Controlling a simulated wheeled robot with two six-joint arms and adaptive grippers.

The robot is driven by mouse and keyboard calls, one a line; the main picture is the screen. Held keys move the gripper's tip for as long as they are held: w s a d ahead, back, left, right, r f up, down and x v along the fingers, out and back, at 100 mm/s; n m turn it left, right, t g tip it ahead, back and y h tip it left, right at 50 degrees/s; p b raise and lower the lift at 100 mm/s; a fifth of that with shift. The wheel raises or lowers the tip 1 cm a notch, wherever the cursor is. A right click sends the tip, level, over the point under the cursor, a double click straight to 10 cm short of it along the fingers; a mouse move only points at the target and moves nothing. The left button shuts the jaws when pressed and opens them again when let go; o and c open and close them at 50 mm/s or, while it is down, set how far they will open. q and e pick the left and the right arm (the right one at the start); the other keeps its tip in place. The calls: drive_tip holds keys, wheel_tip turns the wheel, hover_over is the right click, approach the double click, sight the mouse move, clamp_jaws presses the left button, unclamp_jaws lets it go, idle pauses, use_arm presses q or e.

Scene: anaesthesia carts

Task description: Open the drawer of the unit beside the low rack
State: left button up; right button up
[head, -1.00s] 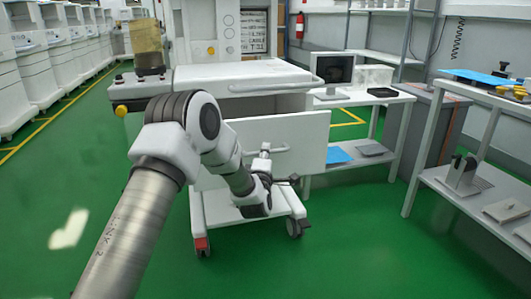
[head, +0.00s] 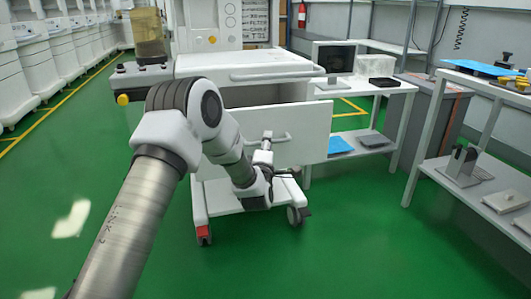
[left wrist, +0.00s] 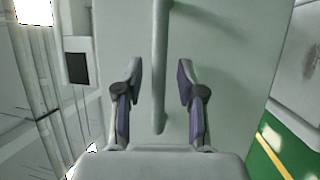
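The white wheeled cart (head: 240,65) stands in the middle of the head view, beside a low white rack (head: 395,95). Its drawer (head: 300,125) is pulled out, with a dark gap showing behind the top of its front. The drawer's bar handle (head: 280,139) is partly hidden by my left gripper (head: 266,148). In the left wrist view the handle (left wrist: 160,65) runs between the two fingers of my left gripper (left wrist: 159,85). The fingers are apart, with visible gaps on both sides of the bar. My right gripper is not in view.
Another handle bar (head: 270,75) is on the cart's upper edge. A rack (head: 470,180) with metal parts stands at the right. The cart's lower base (head: 235,203) has casters and juts out below the drawer. Green floor in front is clear.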

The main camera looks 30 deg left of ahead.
use_arm(q)
drive_tip(key=v, duration=1.1)
drive_tip(key=s+d+f+m+g+h, duration=0.25)
drive_tip(key=s+f, duration=0.25)
drive_tip(key=f, duration=0.5)
drive_tip(key=s+d+f+m+g+h, duration=0.25)
drive_tip(key=s+d+f+m, duration=0.2)
drive_tip(key=f, duration=0.55)
drive_tip(key=s+d+f+m+g+h, duration=0.25)
drive_tip(key=s+f, duration=0.35)
drive_tip(key=f, duration=0.4)
drive_tip(key=s+d+f+m+g+h, duration=0.1)
drive_tip(key=s+d+f+m+g, duration=0.2)
drive_tip(key=s+m+g, duration=0.5)
drive_tip(key=s+d+f+m+g+h, duration=0.15)
drive_tip(key=s+f+m, duration=0.25)
drive_tip(key=s, duration=0.8)
wheel_tip(320, 180, up, 37)
drive_tip(key=y+p, duration=0.1)
drive_tip(key=p, duration=3.5)
drive_tip(key=shift+s+d+g+p, duration=0.15)
drive_tip(key=shift+d+g+p, duration=0.2)
drive_tip(key=shift+g+p, duration=0.05)
